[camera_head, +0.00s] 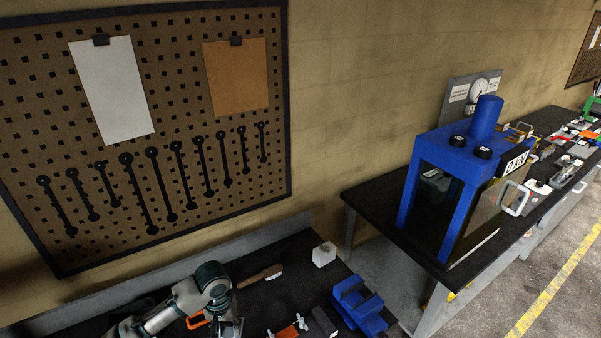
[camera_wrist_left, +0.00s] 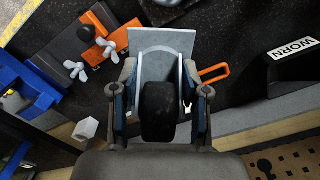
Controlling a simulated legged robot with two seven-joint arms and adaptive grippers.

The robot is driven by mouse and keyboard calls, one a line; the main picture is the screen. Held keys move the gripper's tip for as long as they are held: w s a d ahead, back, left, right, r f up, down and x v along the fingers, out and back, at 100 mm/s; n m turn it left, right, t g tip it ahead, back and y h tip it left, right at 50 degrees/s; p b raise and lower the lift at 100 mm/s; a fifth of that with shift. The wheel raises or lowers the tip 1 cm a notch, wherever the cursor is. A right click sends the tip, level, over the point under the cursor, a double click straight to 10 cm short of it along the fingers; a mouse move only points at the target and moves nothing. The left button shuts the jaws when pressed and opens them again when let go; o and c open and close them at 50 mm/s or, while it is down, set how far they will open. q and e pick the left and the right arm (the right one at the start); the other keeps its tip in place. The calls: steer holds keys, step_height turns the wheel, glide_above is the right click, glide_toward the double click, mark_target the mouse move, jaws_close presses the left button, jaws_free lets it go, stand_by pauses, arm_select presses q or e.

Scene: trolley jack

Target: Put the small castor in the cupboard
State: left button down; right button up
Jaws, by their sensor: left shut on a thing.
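My left gripper (camera_head: 228,326) is low in the head view, over the near workbench. In the left wrist view the gripper (camera_wrist_left: 160,112) is shut on a castor (camera_wrist_left: 158,108) with a dark wheel and a flat grey metal plate. The fingers hold it from both sides, with the plate pointing away from the palm. In the head view the castor is hard to make out at the bottom edge. I cannot make out a cupboard in either view. My right gripper is not in view.
The near bench holds a blue vice (camera_head: 358,304), a pale cube (camera_head: 323,254), a wooden-handled tool (camera_head: 260,276) and orange clamp parts (camera_wrist_left: 103,41). A black box marked WORN (camera_wrist_left: 293,62) is near the gripper. A blue press (camera_head: 450,165) stands on the farther bench.

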arm_select(q)
step_height(320, 180, down, 7)
steer(key=b, duration=0.7)
step_height(320, 180, up, 8)
steer(key=p, duration=0.7)
steer(key=shift+a, duration=0.1)
step_height(320, 180, down, 8)
steer(key=b, duration=0.7)
steer(key=shift+a, duration=0.15)
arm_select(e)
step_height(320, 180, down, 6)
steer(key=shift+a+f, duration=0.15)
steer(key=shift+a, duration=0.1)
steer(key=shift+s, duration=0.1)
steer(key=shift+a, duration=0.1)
arm_select(q)
step_height(320, 180, up, 8)
steer(key=p, duration=0.6)
steer(key=shift+f+p, duration=0.2)
steer(key=shift+p, duration=0.1)
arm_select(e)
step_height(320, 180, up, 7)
arm_select(q)
step_height(320, 180, down, 8)
steer(key=b, duration=0.6)
steer(key=shift+r, duration=0.15)
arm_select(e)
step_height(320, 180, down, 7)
